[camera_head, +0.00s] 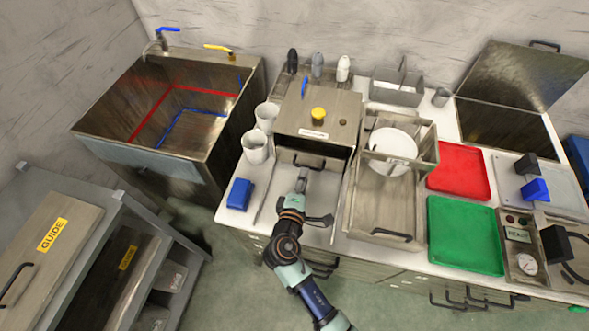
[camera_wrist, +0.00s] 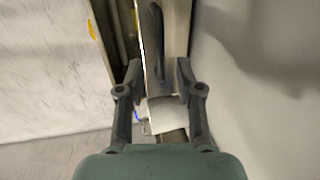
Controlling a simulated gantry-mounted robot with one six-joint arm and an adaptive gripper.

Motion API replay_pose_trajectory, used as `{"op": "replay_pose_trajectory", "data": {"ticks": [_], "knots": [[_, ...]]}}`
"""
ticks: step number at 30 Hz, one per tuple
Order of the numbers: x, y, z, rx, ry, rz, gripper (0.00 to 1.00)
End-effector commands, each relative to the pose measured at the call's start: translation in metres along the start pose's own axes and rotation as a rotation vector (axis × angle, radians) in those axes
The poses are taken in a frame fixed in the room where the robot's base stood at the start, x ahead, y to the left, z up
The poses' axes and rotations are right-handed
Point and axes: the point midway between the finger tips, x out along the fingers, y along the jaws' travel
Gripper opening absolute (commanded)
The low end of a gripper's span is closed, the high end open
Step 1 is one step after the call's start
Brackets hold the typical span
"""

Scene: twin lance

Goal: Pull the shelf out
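A steel box unit (camera_head: 330,112) with a yellow knob on top stands at the back of the counter, and a dark handle (camera_head: 308,161) shows on its front. Which part is the shelf I cannot tell for sure. My gripper (camera_head: 303,174) is low in front of that handle, above the white counter. In the wrist view my gripper (camera_wrist: 160,75) is open, with its two fingers apart. A dark bar-like handle (camera_wrist: 156,38) on a pale panel shows ahead, between the finger lines. I see no clear contact. My arm hides part of the unit's lower front.
Right of the unit is a steel rack with a drawer-like tray (camera_head: 385,212), dark-handled, and a white plate (camera_head: 393,150). White cups (camera_head: 256,146) and a blue block (camera_head: 240,193) lie left. Red (camera_head: 460,170) and green (camera_head: 463,235) trays sit at right.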

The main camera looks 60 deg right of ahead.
Motion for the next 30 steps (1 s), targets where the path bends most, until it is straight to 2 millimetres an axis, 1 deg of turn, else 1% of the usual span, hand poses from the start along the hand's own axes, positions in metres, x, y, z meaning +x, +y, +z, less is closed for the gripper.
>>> {"op": "replay_pose_trajectory", "data": {"ticks": [1, 3, 6, 9, 12, 18, 23, 24, 25, 30], "knots": [[0.011, -0.002, 0.001, 0.002, -0.003, 0.0, 0.36], [0.025, -0.002, 0.001, 0.002, -0.003, 0.0, 0.36], [0.041, -0.002, 0.0, 0.003, -0.002, 0.0, 0.36], [0.051, -0.001, 0.0, 0.003, 0.0, -0.001, 0.36], [0.054, -0.001, 0.0, 0.003, 0.001, -0.002, 0.36], [0.054, 0.0, 0.0, 0.003, 0.002, -0.002, 0.36], [0.054, 0.0, 0.0, 0.003, 0.002, -0.002, 0.09], [0.054, 0.0, 0.0, 0.003, 0.002, -0.002, 0.02], [0.054, 0.0, 0.0, 0.003, 0.002, -0.002, 0.0], [0.054, 0.0, 0.0, 0.003, 0.002, -0.002, 0.0]]}}
